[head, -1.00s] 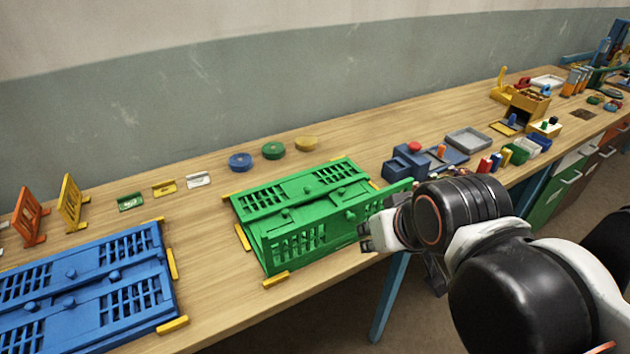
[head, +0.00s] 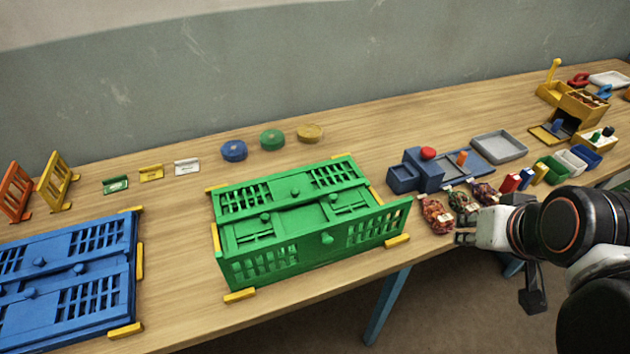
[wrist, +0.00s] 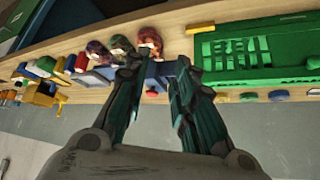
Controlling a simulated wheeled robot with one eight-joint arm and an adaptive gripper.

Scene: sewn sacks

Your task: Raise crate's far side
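The green crate (head: 305,249) stands on the bench in the middle of the head view. Its near slatted side is upright. Its far side (head: 292,188) appears folded down flat inside, with a small knob on it. The crate also shows at the right of the wrist view (wrist: 270,72). My gripper (head: 466,232) is to the right of the crate, apart from it, near the bench's front edge and beside the small patterned sacks (head: 437,214). In the wrist view my gripper (wrist: 157,68) has its two dark fingers spread, with nothing held between them.
Yellow corner blocks (head: 240,296) surround the crate. A flat blue crate (head: 70,275) lies to the left. Blue, green and yellow discs (head: 272,139) sit behind. A blue block with a red knob (head: 422,168) stands to the right. Bare bench lies between the discs and the crate.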

